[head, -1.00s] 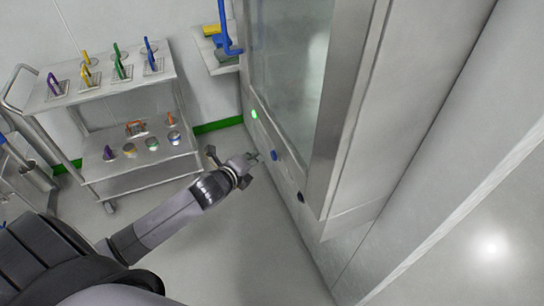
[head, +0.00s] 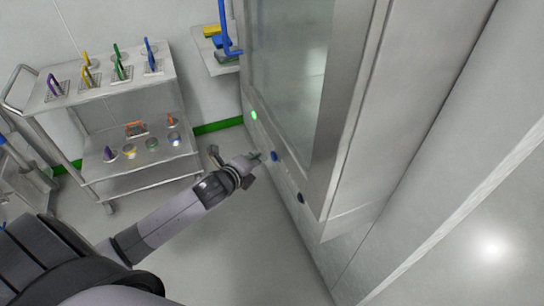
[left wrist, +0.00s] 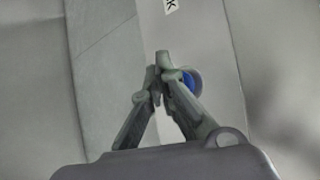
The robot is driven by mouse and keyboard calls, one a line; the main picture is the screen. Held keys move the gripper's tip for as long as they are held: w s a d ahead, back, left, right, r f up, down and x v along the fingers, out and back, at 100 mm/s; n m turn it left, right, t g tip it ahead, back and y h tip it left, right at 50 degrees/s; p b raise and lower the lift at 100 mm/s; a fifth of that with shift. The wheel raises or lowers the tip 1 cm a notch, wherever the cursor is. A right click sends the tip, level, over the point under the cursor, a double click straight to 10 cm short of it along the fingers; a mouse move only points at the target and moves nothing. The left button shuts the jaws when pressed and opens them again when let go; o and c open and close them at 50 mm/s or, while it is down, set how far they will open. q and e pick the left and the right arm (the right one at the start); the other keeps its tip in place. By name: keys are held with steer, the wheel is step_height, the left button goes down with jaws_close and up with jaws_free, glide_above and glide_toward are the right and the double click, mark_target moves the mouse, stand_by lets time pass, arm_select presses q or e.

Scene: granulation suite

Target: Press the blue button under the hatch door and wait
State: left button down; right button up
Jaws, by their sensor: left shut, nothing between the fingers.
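The blue button (head: 274,156) is on the steel panel below the glass hatch door (head: 290,75) in the head view. My left gripper (head: 259,157) is shut and empty, with its fingertips just left of the button. In the left wrist view the closed fingertips (left wrist: 162,60) partly cover the blue button (left wrist: 189,82), which shows behind and to their right. I cannot tell whether the tips touch it. The hatch door looks closed. My right gripper is not in view.
A green light (head: 254,115) and a dark round knob (head: 301,197) share the panel. A steel cart (head: 112,97) with colored-handled scoops stands at left. A wall shelf (head: 219,63) holds blue and yellow items. Floor between cart and panel is clear.

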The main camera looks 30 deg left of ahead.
arm_select(q)
steer(key=shift+w+d, duration=0.1)
steer(key=shift+w, duration=0.05)
stand_by(0.5)
steer(key=shift+w+d, duration=0.2)
stand_by(0.5)
steer(key=shift+w+d+p, duration=0.3)
steer(key=shift+w+p, duration=0.05)
stand_by(0.4)
steer(key=shift+s, duration=0.1)
steer(key=shift+s+a+p, duration=0.45)
steer(key=shift+s+a, duration=0.15)
